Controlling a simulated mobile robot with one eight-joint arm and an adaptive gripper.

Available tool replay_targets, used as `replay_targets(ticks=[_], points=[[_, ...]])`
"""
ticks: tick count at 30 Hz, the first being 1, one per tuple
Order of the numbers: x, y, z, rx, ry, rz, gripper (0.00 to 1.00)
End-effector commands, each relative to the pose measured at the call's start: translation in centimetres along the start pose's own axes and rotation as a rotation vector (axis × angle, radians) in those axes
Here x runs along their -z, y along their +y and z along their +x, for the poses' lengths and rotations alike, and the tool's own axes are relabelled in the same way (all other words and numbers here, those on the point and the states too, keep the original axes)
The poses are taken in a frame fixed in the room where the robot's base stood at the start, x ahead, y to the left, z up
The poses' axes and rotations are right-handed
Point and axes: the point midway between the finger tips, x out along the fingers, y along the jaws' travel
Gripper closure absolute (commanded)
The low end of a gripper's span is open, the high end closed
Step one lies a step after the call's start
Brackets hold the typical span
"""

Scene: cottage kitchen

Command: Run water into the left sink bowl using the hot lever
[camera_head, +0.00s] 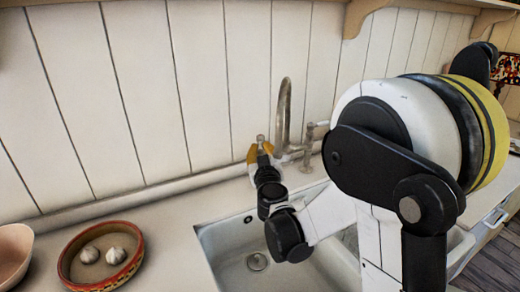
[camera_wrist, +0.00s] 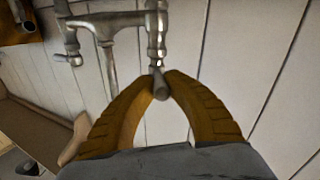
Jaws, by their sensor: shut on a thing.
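The metal tap (camera_head: 284,112) stands at the wall behind the sink, with a tall curved spout. My gripper (camera_head: 260,150) is shut on the tap's left-hand lever (camera_head: 261,138). In the wrist view, the two yellow fingers meet around the end of this lever (camera_wrist: 159,86). The tap body (camera_wrist: 100,22) shows above them. I see no hot or cold mark. The other handle (camera_head: 310,131) stands to the right of the spout. The left sink bowl (camera_head: 228,262) lies below, with its drain visible and no water seen in it. My arm hides part of the sink.
A red-rimmed bowl (camera_head: 68,262) with two garlic bulbs stands on the counter (camera_head: 170,250) at left, beside a pink bowl (camera_head: 12,255). The white plank wall (camera_head: 140,90) is close behind the tap. A wooden shelf (camera_head: 415,8) is above.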

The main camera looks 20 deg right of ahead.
Motion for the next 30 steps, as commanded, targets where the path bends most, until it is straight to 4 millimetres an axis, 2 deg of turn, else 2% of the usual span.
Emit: replay_targets(ticks=[8, 9, 11, 22, 26, 30], points=[[0.1, 0.0, 0.1, 0.000, 0.000, -0.001, 1.00], [0.1, 0.0, 0.1, 0.000, 0.000, -0.001, 0.78], [0.1, 0.0, 0.1, 0.000, 0.000, -0.001, 0.60], [0.0, 0.0, -0.4, 0.000, 0.000, 0.000, 0.59], [0.1, 0.0, -2.2, 0.000, 0.000, 0.000, 0.59], [0.1, -0.1, -5.4, 0.001, 0.000, 0.000, 0.59]])
